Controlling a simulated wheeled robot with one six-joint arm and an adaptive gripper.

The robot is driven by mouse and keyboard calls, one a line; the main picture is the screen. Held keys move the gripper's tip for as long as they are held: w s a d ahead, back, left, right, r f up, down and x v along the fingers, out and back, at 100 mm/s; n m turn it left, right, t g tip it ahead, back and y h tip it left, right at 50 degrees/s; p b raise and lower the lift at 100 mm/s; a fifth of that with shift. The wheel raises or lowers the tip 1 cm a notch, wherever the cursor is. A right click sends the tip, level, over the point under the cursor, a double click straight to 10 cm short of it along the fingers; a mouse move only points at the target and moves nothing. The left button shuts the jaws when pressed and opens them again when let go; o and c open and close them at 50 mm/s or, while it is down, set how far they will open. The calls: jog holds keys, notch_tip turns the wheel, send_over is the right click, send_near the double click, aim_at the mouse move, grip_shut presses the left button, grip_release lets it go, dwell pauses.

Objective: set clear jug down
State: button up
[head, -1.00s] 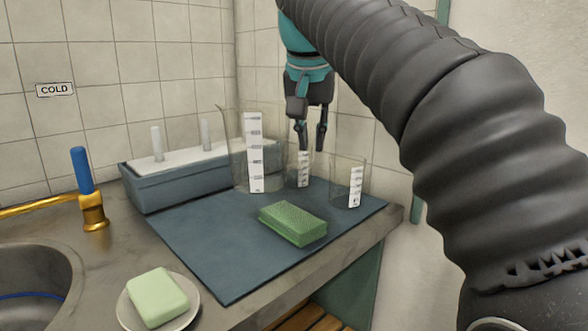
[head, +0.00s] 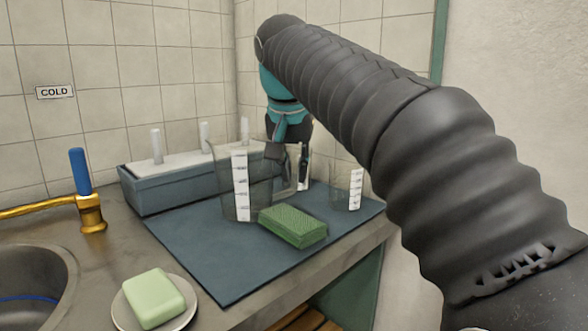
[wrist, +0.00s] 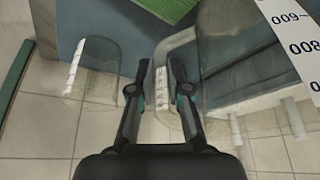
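The clear jug (head: 225,190) stands upright low over the mat, just left of the green sponge, with a white scale strip on its side. Whether its base touches the mat is hard to tell. My gripper (head: 295,170) is at the jug's right side. In the wrist view, the fingers (wrist: 158,65) point down on either side of a clear, curved part that looks like the jug's handle, and the gap is narrow. The jug's wall and numbered strip (wrist: 292,45) are at the right there.
A small clear beaker (head: 342,192) stands right of the gripper, and another strip shows behind the fingers. The green sponge (head: 293,227) is close to the jug. A grey-blue box with white pegs (head: 140,190) is behind. The dark mat (head: 200,260) is free at front left.

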jog(key=shift+o, duration=1.4)
jog(key=shift+r, duration=0.15)
jog(key=p+v, duration=0.2)
jog(key=v, duration=0.9)
jog(key=shift+s+r, duration=0.25)
jog(key=shift+r, duration=0.1)
jog(key=shift+d, duration=0.1)
jog(key=s+d+f, duration=0.2)
jog(key=d+f, duration=0.3)
jog(key=d, duration=0.3)
jog(key=s+d+f, duration=0.4)
jog(key=s+f, duration=0.1)
jog(key=f, duration=0.5)
jog(key=s+d+f, duration=0.4)
jog(key=s+f, duration=0.2)
jog(key=f, duration=0.3)
jog(key=s+d+f+n+t, duration=0.1)
jog(key=s+d+f, duration=0.4)
jog(key=f, duration=0.5)
jog(key=shift+s+f, duration=0.35)
jog(key=shift+s, duration=0.2)
